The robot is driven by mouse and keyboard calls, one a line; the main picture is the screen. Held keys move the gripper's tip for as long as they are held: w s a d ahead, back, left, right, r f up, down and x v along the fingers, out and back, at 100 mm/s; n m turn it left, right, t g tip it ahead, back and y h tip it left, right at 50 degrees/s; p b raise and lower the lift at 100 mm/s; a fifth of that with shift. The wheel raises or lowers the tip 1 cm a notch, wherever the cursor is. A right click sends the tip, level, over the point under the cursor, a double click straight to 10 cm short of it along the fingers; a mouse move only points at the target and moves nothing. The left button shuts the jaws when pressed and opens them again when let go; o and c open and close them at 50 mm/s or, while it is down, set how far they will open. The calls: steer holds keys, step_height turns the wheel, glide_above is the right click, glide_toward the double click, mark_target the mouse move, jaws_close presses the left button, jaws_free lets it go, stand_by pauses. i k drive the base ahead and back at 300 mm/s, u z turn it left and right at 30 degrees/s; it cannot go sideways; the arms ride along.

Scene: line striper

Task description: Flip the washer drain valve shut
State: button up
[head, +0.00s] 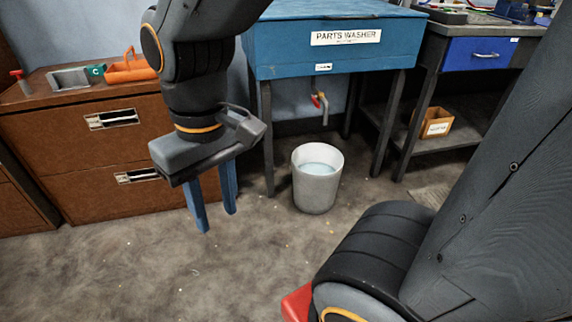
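The blue parts washer (335,55) stands on dark legs at the back, with a white "PARTS WASHER" label on its front. Its drain valve (320,106) hangs beneath the tank, with a red handle and a short pipe or spout. I cannot tell the handle's exact position at this size. A white bucket (316,190) with pale liquid in it stands on the floor below the valve. My gripper (216,222) is left of the bucket and in front of the cabinet. Its two blue fingers point down, apart, with nothing between them.
A brown drawer cabinet (75,145) stands at left, carrying an orange tool carrier (130,68) and a grey tray (68,79). A workbench with a blue drawer (480,51) stands at right, a cardboard box (433,123) on its lower shelf. The floor in front is clear.

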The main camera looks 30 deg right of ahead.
mark_target(316, 104)
steer(key=z, duration=0.6)
steer(key=i, duration=0.7)
steer(key=z, duration=0.5)
